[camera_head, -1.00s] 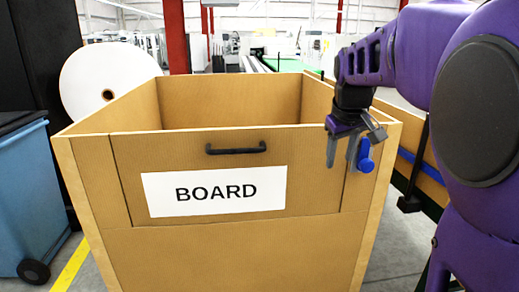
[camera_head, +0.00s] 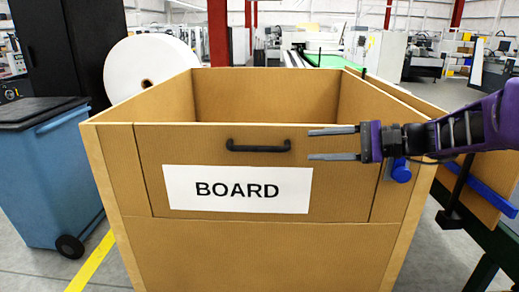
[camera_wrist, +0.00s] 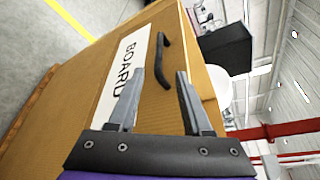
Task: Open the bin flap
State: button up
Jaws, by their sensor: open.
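The bin (camera_head: 260,255) is a large tan box, open at the top, in front of me. Its front flap (camera_head: 345,190) stands upright and shut, with a white BOARD label (camera_head: 238,190) and a black bar handle (camera_head: 258,146). My gripper (camera_head: 333,144) is to the right of the handle, with its open fingers pointing left toward it. The fingers are apart from the handle and empty. In the wrist view the handle (camera_wrist: 176,60) lies ahead, beyond the open fingertips (camera_wrist: 160,75). A blue knob (camera_head: 401,171) is at the flap's right side, partly behind my arm.
A blue wheeled bin (camera_head: 50,180) with a dark lid stands at the left. A white roll (camera_head: 150,65) is behind it. Grey floor with a yellow line shows at lower left.

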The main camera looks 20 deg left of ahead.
aim_at(263, 148)
jog(key=b+x, duration=0.1)
jog(key=x, duration=1.4)
jog(key=shift+a+f, duration=0.1)
jog(key=shift+f, duration=0.1)
jog(key=shift+c, duration=0.2)
grip_shut()
dwell(0.5)
